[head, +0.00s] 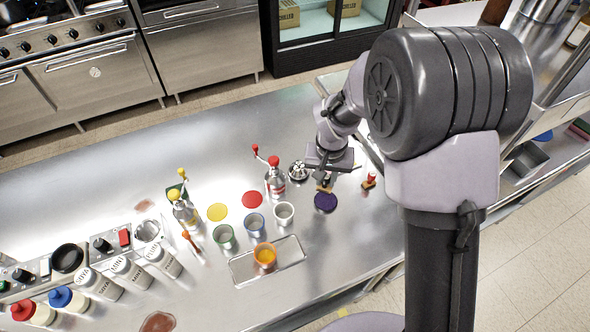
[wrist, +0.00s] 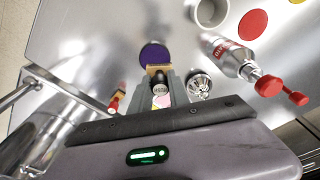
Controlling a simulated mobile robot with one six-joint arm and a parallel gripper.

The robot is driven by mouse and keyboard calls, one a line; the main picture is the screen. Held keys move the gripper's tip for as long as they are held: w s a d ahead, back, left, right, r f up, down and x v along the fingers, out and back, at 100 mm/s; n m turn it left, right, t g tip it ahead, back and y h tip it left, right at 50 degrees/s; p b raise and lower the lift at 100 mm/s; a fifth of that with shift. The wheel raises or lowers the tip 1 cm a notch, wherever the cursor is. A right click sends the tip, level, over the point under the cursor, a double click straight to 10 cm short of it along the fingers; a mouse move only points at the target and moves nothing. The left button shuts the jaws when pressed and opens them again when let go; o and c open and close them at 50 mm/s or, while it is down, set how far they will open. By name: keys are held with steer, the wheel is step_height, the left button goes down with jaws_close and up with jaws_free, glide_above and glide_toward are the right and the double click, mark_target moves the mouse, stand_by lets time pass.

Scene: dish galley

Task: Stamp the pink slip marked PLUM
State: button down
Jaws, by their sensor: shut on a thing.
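My gripper (head: 326,182) is shut on a stamp with a tan block (wrist: 157,69), just behind a flat purple disc (head: 326,202) on the steel counter. The disc also shows in the wrist view (wrist: 156,54), just beyond the tan block. I cannot tell whether the block touches the disc or counter. A small pink and yellow patch (wrist: 160,101) shows between the fingers; I cannot tell whether it is a slip or part of the held thing. A second stamp with a red handle (head: 369,180) stands right of my gripper.
A red-topped bottle (head: 275,180) and a small metal holder (head: 298,171) stand close left of my gripper. Red (head: 252,199) and yellow (head: 217,212) discs lie farther left. Several cups and a tray (head: 292,250) are in front. A metal rail (wrist: 70,88) is near the gripper.

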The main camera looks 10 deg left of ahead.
mark_target(328, 189)
steer(key=shift+w+d+f+b, duration=0.3)
steer(key=shift+d+f, duration=0.1)
steer(key=f+b, duration=0.3)
steer(key=f, duration=0.2)
steer(key=shift+w+d+f+b, duration=0.15)
steer(key=shift+d+f+b, duration=0.1)
steer(key=shift+b, duration=0.1)
steer(key=shift+a+r, duration=0.1)
steer(key=shift+f+b, duration=0.55)
steer(key=shift+f, duration=0.05)
stand_by(1.3)
step_height(328, 189, up, 7)
steer(key=p, duration=0.5)
steer(key=shift+r, duration=0.1)
